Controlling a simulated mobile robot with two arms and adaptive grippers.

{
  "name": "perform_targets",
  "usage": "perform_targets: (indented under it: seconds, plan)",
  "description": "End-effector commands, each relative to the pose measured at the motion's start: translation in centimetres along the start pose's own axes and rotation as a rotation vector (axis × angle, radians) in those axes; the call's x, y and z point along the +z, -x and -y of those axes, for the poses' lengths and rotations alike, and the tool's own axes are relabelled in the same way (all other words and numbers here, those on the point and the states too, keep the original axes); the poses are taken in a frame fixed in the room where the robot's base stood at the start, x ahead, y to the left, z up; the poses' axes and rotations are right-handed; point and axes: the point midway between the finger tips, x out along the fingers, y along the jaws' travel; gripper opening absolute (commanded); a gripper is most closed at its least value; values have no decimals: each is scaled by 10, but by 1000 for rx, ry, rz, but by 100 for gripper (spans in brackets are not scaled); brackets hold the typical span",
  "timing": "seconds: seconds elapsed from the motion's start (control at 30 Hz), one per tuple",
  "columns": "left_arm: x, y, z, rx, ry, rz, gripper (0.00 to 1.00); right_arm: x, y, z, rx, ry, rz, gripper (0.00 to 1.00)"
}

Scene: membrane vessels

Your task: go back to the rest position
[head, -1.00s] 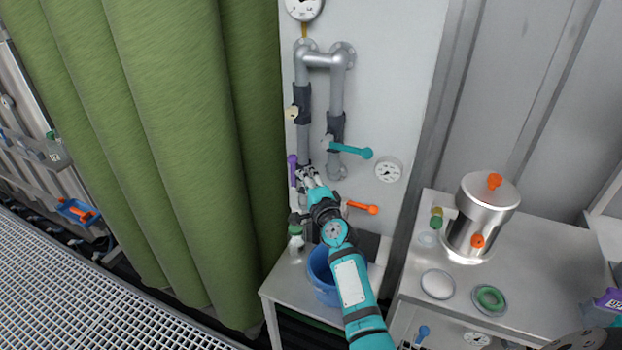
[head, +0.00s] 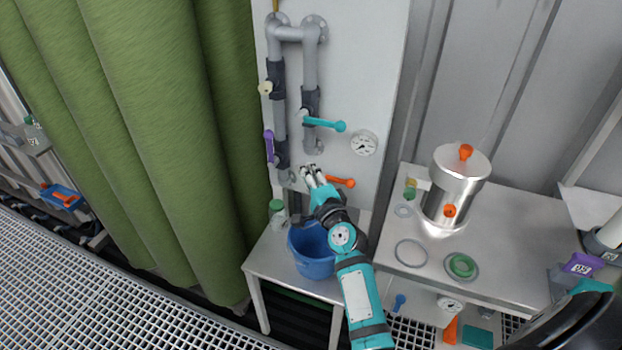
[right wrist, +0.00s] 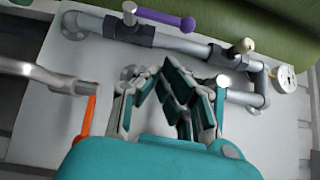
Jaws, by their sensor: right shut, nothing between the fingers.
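My right gripper (head: 312,174) is in front of the wall panel with the grey pipes, beside the orange valve handle (head: 341,182) and above the blue bucket (head: 313,262). It is shut with nothing in it. In the right wrist view its fingers (right wrist: 178,78) show in front of the panel and pipes. The orange handle (right wrist: 88,118) lies left of the fingers there, and the purple handle (right wrist: 168,18) is beyond them. Whether the gripper touches the panel is hard to tell, but a gap seems to show. My left gripper is not in view.
A steel vessel (head: 455,190) stands on the right table, with a green ring (head: 462,265) in front. A bottle with a green cap (head: 278,212) stands beside the bucket. A teal handle (head: 325,123) and a gauge (head: 364,143) are on the panel. A green curtain (head: 150,130) hangs left.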

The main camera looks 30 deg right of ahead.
Motion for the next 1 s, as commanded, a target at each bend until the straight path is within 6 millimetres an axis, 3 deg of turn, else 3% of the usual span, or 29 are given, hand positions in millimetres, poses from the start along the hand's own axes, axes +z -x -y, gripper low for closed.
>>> perform_targets:
  seconds: [0.13,0.37,0.47,0.57,0.67,0.8,0.87,1.0]
  plan:
    - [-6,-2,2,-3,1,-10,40,0,17,0,0,1,-1,0]
    - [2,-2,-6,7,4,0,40,0,22,0,2,2,0,0]
    - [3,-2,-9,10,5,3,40,4,23,-14,30,25,8,0]
    - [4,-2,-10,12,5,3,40,13,26,-56,112,99,34,0]
    - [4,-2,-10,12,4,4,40,28,39,-120,237,222,86,0]
    - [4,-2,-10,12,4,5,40,46,74,-214,411,417,186,0]
    - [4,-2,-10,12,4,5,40,51,93,-248,475,496,233,0]
    - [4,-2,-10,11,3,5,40,59,149,-327,618,677,362,0]
